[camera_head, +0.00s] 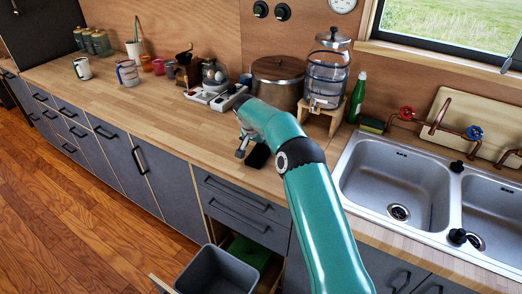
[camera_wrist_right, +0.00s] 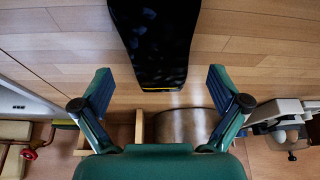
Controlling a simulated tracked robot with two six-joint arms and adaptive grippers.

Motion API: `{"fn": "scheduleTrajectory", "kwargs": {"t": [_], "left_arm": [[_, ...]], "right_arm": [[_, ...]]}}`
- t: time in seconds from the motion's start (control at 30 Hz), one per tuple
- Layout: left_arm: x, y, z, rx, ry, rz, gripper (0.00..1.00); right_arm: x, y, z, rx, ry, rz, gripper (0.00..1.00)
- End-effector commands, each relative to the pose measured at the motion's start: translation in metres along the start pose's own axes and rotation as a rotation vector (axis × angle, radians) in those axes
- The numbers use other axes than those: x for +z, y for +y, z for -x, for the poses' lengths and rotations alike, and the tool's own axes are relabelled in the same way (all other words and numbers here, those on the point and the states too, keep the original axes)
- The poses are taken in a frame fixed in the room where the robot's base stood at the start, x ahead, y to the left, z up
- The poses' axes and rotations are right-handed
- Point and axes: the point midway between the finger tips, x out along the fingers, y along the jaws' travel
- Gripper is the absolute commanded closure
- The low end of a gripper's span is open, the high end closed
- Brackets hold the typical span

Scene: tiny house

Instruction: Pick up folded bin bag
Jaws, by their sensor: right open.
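The folded bin bag is a black, flat bundle with a thin yellow line near one end. In the head view the bag (camera_head: 259,157) lies on the wooden counter near its front edge, partly hidden by my right gripper. In the right wrist view the bag (camera_wrist_right: 154,40) lies beyond the fingertips, its near end centred between them. My right gripper (camera_head: 243,145) points down over the counter just beside the bag. In the wrist view its two fingers (camera_wrist_right: 160,88) are wide apart with nothing held. My left gripper is not in view.
A double sink (camera_head: 400,185) lies to the right. Below, an open drawer holds a grey bin (camera_head: 217,270).

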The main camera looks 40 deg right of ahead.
Motion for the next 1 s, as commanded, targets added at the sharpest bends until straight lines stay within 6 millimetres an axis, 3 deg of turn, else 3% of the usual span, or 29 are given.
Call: {"fn": "scheduleTrajectory", "kwargs": {"t": [0.17, 0.4, 0.7, 1.0], "left_arm": [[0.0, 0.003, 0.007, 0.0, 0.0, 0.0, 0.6], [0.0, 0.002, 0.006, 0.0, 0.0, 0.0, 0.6], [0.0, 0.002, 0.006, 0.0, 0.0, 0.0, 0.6], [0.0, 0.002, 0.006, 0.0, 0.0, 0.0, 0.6]], "right_arm": [[0.0, 0.0, -0.017, -0.001, 0.0, 0.0, 0.02], [0.0, 0.0, -0.019, -0.002, 0.001, 0.0, 0.02], [0.0, 0.0, -0.018, -0.002, 0.0, 0.0, 0.5], [0.0, 0.0, -0.018, -0.001, 0.0, -0.001, 0.5]]}}
